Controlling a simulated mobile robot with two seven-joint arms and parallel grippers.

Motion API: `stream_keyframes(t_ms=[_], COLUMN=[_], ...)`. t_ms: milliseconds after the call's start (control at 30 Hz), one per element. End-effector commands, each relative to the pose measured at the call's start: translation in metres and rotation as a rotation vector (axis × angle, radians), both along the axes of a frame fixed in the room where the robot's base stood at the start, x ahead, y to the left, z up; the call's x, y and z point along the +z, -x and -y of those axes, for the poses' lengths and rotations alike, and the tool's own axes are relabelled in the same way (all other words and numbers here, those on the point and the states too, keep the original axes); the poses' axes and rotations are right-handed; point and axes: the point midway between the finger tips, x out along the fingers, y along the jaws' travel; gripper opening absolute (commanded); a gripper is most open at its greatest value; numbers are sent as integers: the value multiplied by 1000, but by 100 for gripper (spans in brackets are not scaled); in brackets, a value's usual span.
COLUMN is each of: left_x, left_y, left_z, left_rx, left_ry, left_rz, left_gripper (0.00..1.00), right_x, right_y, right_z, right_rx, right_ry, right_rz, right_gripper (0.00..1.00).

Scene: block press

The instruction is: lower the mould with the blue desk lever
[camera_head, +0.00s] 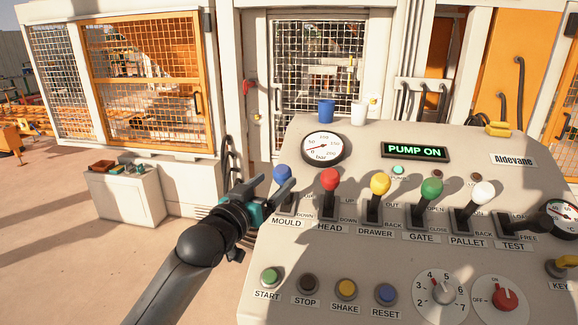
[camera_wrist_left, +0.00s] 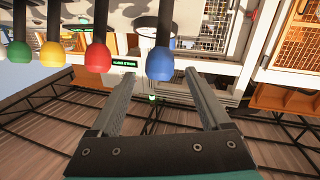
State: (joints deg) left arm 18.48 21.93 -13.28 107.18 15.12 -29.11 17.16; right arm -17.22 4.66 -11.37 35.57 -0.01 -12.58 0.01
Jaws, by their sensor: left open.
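The blue-knobbed lever (camera_head: 282,174) stands upright at the left end of the lever row, above the label MOULD (camera_head: 286,223). My left gripper (camera_head: 277,189) comes in from the left and is open, with its fingers close to the blue lever. In the left wrist view the blue knob (camera_wrist_left: 159,64) hangs just beyond the two open fingertips (camera_wrist_left: 163,85), with nothing between the fingers. Whether a finger touches the lever I cannot tell. My right gripper is not in view. The mould itself is not clearly visible behind the mesh door (camera_head: 318,65).
The red lever (camera_head: 331,180) stands close to the right of the blue one, followed by yellow, green and white levers. A lit display (camera_head: 415,151) reads PUMP ON. Push buttons (camera_head: 346,288) line the front of the desk. A blue cup (camera_head: 326,111) and a white cup stand behind the gauge.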

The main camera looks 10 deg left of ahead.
Motion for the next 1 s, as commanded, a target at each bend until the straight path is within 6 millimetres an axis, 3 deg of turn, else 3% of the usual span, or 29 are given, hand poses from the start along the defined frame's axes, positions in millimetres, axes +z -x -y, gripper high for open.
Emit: stream_keyframes(t_ms=[500, 733, 1000], left_x=[1, 0, 0], left_y=[-62, -76, -80], left_z=[16, 20, 21], left_rx=[0, -1, 0], left_ry=[0, 0, -1], left_rz=[0, 0, 0], left_gripper=[80, 80, 80], right_x=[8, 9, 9], right_y=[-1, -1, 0], right_z=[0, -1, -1], right_rx=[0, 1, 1], right_ry=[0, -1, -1], right_rz=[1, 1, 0], right_gripper=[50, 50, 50])
